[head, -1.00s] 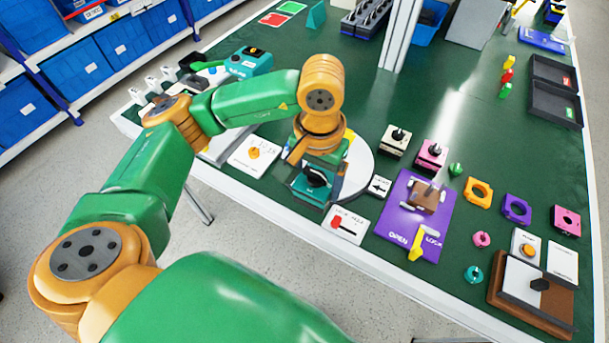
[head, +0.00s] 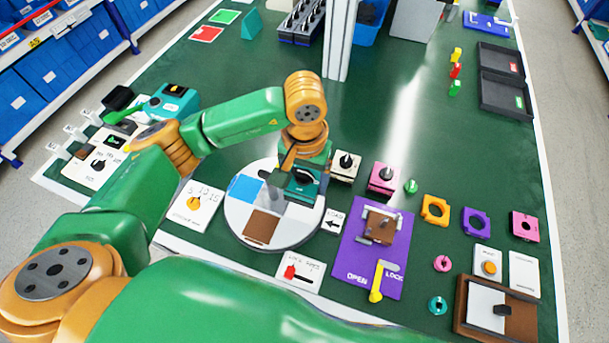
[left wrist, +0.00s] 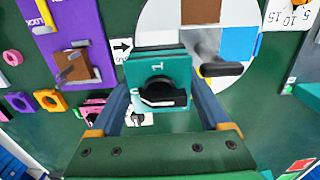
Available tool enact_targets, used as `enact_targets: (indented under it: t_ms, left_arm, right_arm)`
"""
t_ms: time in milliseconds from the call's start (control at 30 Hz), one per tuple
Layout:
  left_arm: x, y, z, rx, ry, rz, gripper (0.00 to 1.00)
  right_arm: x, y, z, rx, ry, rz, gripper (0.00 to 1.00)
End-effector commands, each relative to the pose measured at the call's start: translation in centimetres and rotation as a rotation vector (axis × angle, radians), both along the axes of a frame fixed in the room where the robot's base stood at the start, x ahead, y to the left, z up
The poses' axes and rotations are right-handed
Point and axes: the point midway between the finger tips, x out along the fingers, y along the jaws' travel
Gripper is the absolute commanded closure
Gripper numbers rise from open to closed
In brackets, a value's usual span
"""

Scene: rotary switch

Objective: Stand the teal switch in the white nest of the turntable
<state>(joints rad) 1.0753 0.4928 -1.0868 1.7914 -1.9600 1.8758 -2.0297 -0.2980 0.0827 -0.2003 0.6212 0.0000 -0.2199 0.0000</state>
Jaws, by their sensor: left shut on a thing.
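My left gripper (head: 300,182) is shut on the teal switch (left wrist: 150,75), a teal block with a black knob and a white "1" on its face. In the left wrist view it sits between the two fingers (left wrist: 160,112). In the head view the switch (head: 303,186) is partly covered by the gripper, over the right part of the turntable (head: 235,215). The turntable is a pale disc with blue (head: 245,188), brown (head: 262,226) and white (head: 299,212) patches. I cannot tell whether the switch touches the disc. My right gripper is not in view.
A beige switch (head: 345,165) and a pink switch (head: 383,178) stand right of the turntable. A purple board (head: 350,262) with a yellow lever (head: 377,282) is at front right. A dial card (head: 194,202) lies left. A grey post with a black end (left wrist: 222,70) rises near the disc.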

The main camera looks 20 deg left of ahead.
Motion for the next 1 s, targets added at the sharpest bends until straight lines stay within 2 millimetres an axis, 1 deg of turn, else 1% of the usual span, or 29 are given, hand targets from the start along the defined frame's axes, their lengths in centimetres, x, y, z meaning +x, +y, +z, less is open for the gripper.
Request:
enact_targets:
  t_ms: [267,667,800,1000]
  left_arm:
    - [0.0,0.0,-1.5,0.0,0.001,0.0,0.69]
    - [0.0,0.0,-4.9,-0.001,0.0,0.001,0.69]
    - [0.0,0.0,-6.2,0.0,-0.001,0.001,0.69]
    - [0.0,0.0,-7.5,0.0,-0.001,0.0,0.69]
  right_arm:
    - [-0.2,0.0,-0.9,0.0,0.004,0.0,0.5]
    - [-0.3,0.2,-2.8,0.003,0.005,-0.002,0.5]
    - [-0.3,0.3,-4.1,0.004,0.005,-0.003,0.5]
    - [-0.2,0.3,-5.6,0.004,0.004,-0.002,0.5]
